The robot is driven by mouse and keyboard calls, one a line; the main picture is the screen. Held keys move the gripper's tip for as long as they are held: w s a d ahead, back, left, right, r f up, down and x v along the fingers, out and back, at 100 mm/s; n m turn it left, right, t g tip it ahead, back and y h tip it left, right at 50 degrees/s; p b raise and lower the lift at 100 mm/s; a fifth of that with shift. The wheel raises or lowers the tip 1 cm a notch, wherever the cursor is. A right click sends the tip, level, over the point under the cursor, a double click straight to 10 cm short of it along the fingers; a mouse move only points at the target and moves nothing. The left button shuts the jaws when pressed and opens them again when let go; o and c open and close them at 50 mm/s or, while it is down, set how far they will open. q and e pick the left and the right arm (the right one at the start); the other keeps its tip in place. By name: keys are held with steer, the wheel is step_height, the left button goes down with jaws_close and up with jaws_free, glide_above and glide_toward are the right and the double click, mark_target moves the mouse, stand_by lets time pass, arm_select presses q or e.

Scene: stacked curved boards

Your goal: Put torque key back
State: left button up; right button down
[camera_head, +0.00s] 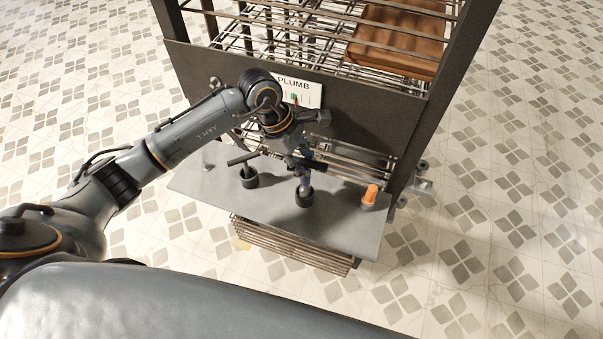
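My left gripper (308,166) points down over the middle round black holder (304,198) on the grey shelf. A narrow bluish piece (305,183) stands upright between the gripper and this holder; I cannot tell whether it is in the fingers or which tool it is. A dark T-shaped tool (243,158) stands in the left holder (249,179). An orange-handled tool (371,193) stands in the right holder. Nothing in view is clearly marked as the torque key. The fingers are small and dark, so their opening is unclear. My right gripper is out of view.
The grey shelf (340,222) juts from a dark metal rack (385,115). A white "PLUMB" sign (312,93) is on the panel behind my arm. A brown wooden board (400,38) lies on the wire rack above. Tiled floor on both sides is clear.

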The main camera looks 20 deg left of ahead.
mark_target(305, 178)
arm_select(q)
steer(key=shift+o, duration=0.8)
step_height(305, 178, down, 4)
steer(key=shift+s+r+g, duration=0.15)
steer(key=shift+g, duration=0.35)
steer(key=shift+a+r, duration=0.1)
steer(key=shift+r, duration=0.1)
steer(key=shift+s+r, duration=0.15)
steer(key=shift+s, duration=0.05)
steer(key=shift+s+r, duration=0.1)
steer(key=shift+r, duration=0.05)
steer(key=shift+w, duration=0.3)
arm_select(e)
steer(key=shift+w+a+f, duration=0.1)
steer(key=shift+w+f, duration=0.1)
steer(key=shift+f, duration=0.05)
